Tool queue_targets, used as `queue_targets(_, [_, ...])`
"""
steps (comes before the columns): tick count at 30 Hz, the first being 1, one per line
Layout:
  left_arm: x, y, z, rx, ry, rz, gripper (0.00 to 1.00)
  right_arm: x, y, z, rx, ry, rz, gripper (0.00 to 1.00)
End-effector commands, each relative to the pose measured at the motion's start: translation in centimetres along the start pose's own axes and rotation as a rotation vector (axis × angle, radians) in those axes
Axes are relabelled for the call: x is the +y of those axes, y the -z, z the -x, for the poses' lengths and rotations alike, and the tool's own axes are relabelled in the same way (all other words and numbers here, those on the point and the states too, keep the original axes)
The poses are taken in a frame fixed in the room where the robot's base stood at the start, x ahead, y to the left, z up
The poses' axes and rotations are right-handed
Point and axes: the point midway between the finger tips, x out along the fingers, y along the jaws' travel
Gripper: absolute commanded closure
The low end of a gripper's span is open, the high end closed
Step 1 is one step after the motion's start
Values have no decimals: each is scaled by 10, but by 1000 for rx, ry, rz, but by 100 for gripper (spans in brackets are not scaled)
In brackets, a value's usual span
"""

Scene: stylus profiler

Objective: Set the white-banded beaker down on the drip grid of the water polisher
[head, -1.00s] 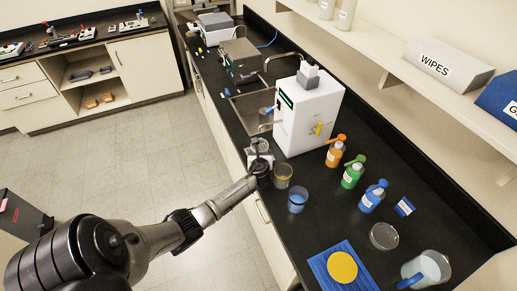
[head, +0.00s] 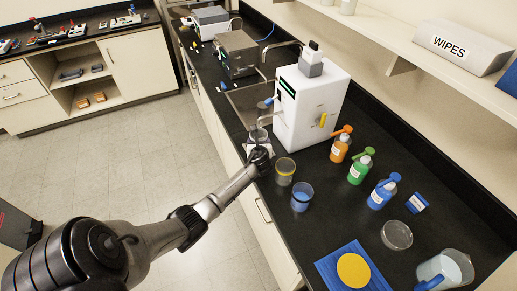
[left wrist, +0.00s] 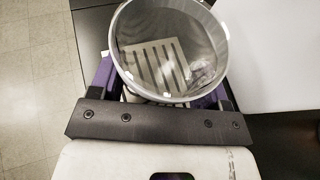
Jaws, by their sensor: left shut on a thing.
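The water polisher (head: 318,112) is a white box on the black counter in the head view. My left gripper (left wrist: 157,100) is shut on a clear beaker (left wrist: 218,38), which appears upright, its open mouth toward the wrist camera. The slotted drip grid (left wrist: 155,65) shows through the beaker's bottom. In the head view the beaker (head: 258,134) is beside the polisher's front, over the grid area, partly hidden by my left gripper (head: 258,150). I cannot tell whether its base touches the grid. Its white band is not clear. My right gripper is not in view.
A yellow-banded beaker (head: 285,170) and a blue beaker (head: 302,196) stand close to the right of my left gripper. Orange (head: 340,148), green (head: 360,170) and blue (head: 382,194) bottles stand further right. A sink (head: 250,102) lies behind the polisher's front.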

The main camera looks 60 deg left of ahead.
Motion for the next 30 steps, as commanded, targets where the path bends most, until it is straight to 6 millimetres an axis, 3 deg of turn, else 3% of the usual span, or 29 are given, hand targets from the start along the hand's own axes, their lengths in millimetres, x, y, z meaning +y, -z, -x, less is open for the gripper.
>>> queue_targets(1, [0, 4, -2, -1, 1, 2, 73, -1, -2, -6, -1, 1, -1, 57])
queue_targets(14, [0, 5, -2, -1, 0, 0, 73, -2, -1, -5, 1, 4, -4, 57])
queue_targets(15, [0, 5, -2, 0, 0, 0, 27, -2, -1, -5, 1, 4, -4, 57])
queue_targets(22, [0, 5, -2, 0, 0, 0, 5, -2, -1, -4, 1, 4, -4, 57])
queue_targets(30, [0, 3, -1, -1, 0, 1, 4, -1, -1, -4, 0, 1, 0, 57])
